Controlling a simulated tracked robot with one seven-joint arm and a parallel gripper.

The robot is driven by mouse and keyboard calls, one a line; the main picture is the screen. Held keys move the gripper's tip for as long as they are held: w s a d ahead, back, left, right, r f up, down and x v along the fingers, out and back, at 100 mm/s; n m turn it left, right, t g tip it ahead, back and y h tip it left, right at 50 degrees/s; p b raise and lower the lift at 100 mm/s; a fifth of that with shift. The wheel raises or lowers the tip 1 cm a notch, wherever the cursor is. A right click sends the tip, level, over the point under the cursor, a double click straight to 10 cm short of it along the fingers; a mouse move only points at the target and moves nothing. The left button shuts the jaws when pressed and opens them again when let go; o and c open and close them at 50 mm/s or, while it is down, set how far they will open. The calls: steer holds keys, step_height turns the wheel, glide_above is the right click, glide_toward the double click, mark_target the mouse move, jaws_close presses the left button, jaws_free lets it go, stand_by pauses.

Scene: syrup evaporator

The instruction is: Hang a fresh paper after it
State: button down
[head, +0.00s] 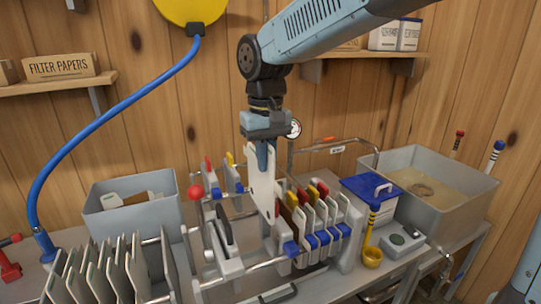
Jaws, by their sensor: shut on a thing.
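My gripper (262,150) points down and is shut on the top of a thin white sheet (262,190), which looks like a filter paper. The sheet hangs upright over the filter press, in the gap between its plate groups. To its right stands a row of white plates (318,225) with red and yellow tops and blue side handles on the rails. To its left are a few more plates (233,180) and the press's end piece (222,245). The sheet's lower edge is partly hidden, so I cannot tell if it touches the rails.
A rack of upright grey sheets (100,270) stands at front left. A grey bin (130,215) with white pieces is behind it. A blue hose (120,115) arcs at left. At right are a blue-lidded box (370,188), a yellow ladle (372,255) and a syrup pan (470,190).

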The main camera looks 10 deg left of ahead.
mark_target(266, 203)
steer(key=shift+s+r, duration=0.1)
steer(key=shift+s, duration=0.05)
stand_by(0.3)
steer(key=shift+f, duration=5.9)
step_height(266, 203, down, 7)
steer(key=c, duration=1.2)
jaws_free()
steer(key=shift+o, duration=0.5)
